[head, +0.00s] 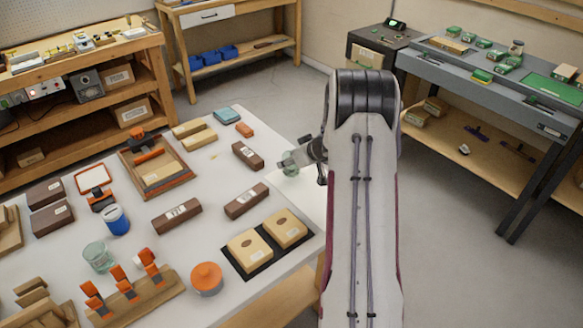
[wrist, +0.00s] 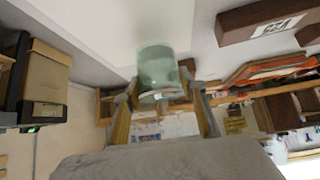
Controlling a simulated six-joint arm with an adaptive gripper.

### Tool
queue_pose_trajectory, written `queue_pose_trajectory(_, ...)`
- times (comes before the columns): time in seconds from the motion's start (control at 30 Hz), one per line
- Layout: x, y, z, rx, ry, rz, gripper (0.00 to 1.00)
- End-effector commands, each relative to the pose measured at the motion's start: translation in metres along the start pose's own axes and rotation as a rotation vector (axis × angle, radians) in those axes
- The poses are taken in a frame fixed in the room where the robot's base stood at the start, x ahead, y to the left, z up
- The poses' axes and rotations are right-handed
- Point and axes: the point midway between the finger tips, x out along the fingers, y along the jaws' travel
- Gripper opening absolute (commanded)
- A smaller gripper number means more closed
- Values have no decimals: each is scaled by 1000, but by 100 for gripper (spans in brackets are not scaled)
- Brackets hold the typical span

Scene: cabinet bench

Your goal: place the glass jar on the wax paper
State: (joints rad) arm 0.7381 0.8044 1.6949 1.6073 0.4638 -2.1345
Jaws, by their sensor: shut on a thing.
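A pale green clear glass jar (head: 288,163) is held by my gripper (head: 300,157) at the table's right edge in the head view. In the wrist view the jar (wrist: 157,68) sits between the two fingers of my gripper (wrist: 160,92), which is shut on it. A paler white patch (head: 299,190), which looks like the wax paper, lies on the table just below the jar in the head view, partly hidden by my arm. I cannot tell whether the jar touches it.
Brown labelled boxes (head: 246,200) lie left of the jar. Two tan boxes on a black mat (head: 272,268) are nearer. Another clear glass vessel (head: 99,257), a blue jar (head: 116,220) and an orange-lidded jar (head: 206,279) stand further left.

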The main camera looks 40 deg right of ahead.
Motion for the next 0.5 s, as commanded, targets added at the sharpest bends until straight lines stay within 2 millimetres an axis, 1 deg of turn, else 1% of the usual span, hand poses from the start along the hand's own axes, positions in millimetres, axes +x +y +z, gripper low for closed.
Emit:
queue_pose_trajectory(0.27, 18, 0, 19, 2, -1, -1, 11)
queue_pose_trajectory(0.5, 21, 0, 21, 1, 1, 0, 11)
